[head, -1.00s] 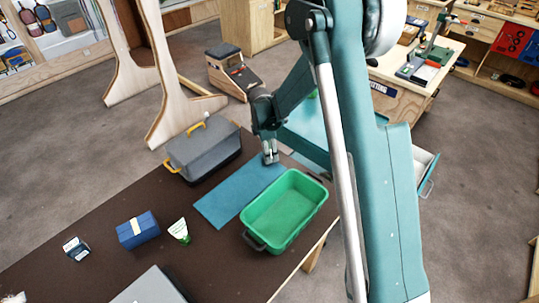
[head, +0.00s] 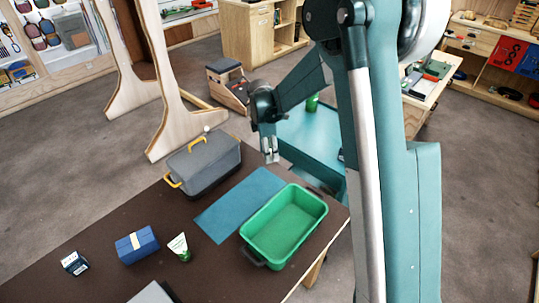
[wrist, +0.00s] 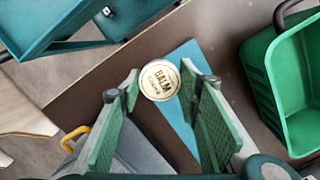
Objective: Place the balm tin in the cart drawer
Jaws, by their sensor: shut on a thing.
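The balm tin (wrist: 159,80), round with a pale lettered lid, sits between the fingertips of my gripper (wrist: 160,88) in the wrist view. My gripper is shut on it, above the table near the blue mat's far end. In the head view my gripper (head: 270,157) points down; the tin is too small to make out there. The teal cart (head: 312,140) stands behind the table, partly hidden by my arm. Teal cart parts (wrist: 45,22) also show at the wrist view's top left. My arm covers the drawer's place in the head view, so I cannot tell its state.
On the brown table (head: 105,225) are a green bin (head: 255,236), a blue mat (head: 225,212), a grey toolbox (head: 203,165), a blue box (head: 137,245), a tube (head: 180,247) and a small dark box (head: 74,263). A wooden stand (head: 180,110) rises behind the toolbox.

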